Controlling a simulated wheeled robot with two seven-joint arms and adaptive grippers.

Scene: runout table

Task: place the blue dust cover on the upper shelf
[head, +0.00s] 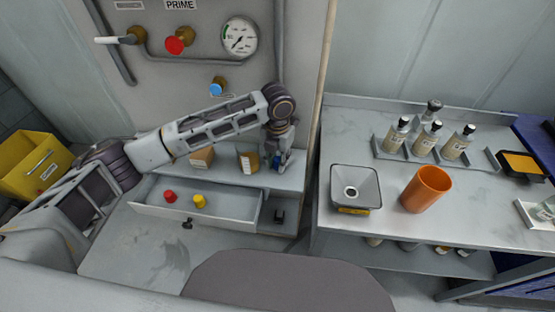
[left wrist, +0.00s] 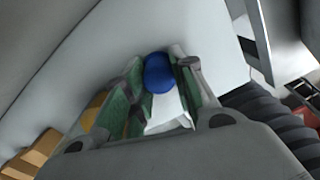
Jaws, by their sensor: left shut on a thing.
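The blue dust cover (left wrist: 159,73) shows in the left wrist view as a round blue piece between the fingertips. My left gripper (left wrist: 158,82) is shut on it. In the head view my left gripper (head: 276,164) points down over the right end of the upper shelf (head: 225,173). It hides most of the cover there, and I cannot tell whether the cover touches the shelf. My right gripper is not in view.
A cardboard box (head: 202,157) and an amber jar (head: 248,161) stand on the shelf, left of the gripper. Below, an open drawer (head: 225,214) holds a red cap (head: 170,196) and a yellow cap (head: 199,201). A wooden pole (head: 324,75) rises just right of the gripper.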

